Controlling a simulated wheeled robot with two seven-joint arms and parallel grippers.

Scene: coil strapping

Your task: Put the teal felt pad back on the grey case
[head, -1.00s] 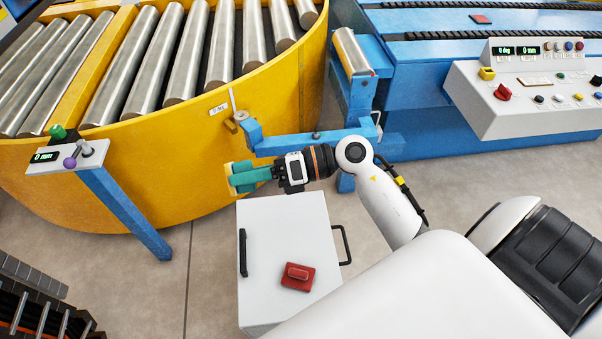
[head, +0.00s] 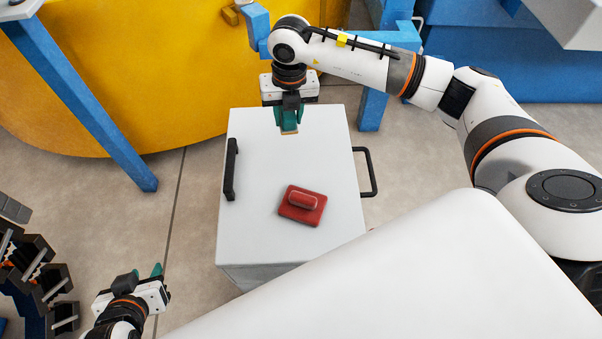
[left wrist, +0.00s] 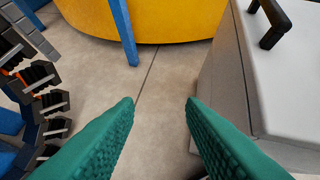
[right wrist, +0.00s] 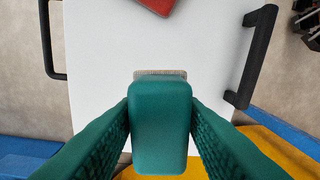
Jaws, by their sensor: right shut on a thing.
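The teal felt pad (right wrist: 160,125) has a teal grip block and a tan felt underside; in the head view its tan edge (head: 289,131) shows just below my right fingers. My right gripper (head: 289,119) points down over the far part of the grey case (head: 265,175) and is shut on the pad's teal block. I cannot tell whether the felt touches the case top. A red pad (head: 302,205) with a raised grip lies on the case nearer me. My left gripper (head: 155,275) is open and empty, low to the left of the case; its fingers show apart in the left wrist view (left wrist: 160,115).
The case has black handles at left (head: 231,168) and right (head: 368,172). The yellow drum housing (head: 130,80) stands behind it. A blue leg (head: 90,110) stands at left and dark racks (head: 35,270) at lower left. Bare floor lies left of the case.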

